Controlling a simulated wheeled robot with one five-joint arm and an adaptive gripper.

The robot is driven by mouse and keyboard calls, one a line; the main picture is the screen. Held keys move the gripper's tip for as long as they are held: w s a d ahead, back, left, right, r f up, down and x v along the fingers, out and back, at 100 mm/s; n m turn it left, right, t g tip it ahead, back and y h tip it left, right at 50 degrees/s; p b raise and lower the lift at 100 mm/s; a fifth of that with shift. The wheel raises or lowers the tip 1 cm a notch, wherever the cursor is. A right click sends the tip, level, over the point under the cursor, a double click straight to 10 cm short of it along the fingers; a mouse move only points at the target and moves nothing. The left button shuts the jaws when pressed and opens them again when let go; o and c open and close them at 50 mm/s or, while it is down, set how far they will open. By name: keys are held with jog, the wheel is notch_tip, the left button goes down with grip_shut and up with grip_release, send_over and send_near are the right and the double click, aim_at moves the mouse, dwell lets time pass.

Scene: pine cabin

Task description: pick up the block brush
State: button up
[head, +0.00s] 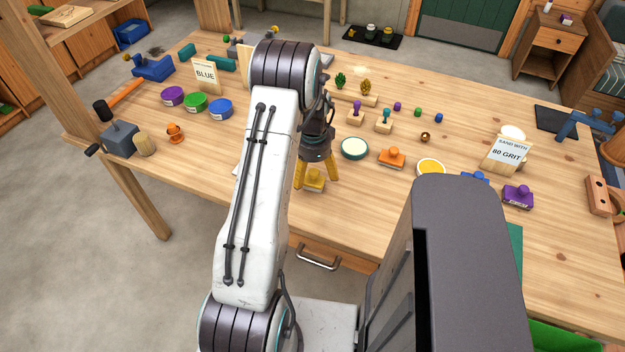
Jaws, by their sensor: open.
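My gripper (316,181) points down over the near edge of the workbench, its two yellow fingers spread. A yellow block with a raised grip (315,183) sits on the bench between and just below the fingertips; whether they touch it I cannot tell. Similar blocks stand to the right: an orange one (391,158), a blue one (475,177) partly hidden by my body, and a purple one (518,196). Which of these is the block brush is not clear from this view. My arm hides part of the bench behind the gripper.
The workbench (400,215) is bare in front of the orange block. Small stamps (384,120) stand behind. An "80 GRIT" card (506,153) is right, a "BLUE" card (205,77) left.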

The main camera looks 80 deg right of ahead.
aim_at(313, 180)
jog(key=shift+f, duration=1.8)
jog(key=shift+c, duration=0.2)
jog(key=c, duration=1.3)
jog(key=shift+r, duration=0.15)
jog(key=shift+r, duration=0.55)
notch_tip(313, 180, up, 3)
jog(key=shift+f+b, duration=0.2)
jog(key=shift+b, duration=0.1)
jog(key=s+r, duration=0.2)
jog(key=s, duration=0.2)
jog(key=s+r+b, duration=0.1)
jog(key=s+r, duration=0.1)
jog(key=s, duration=0.1)
jog(key=s+r, duration=0.3)
jog(key=s, duration=0.1)
jog(key=shift+s, duration=0.3)
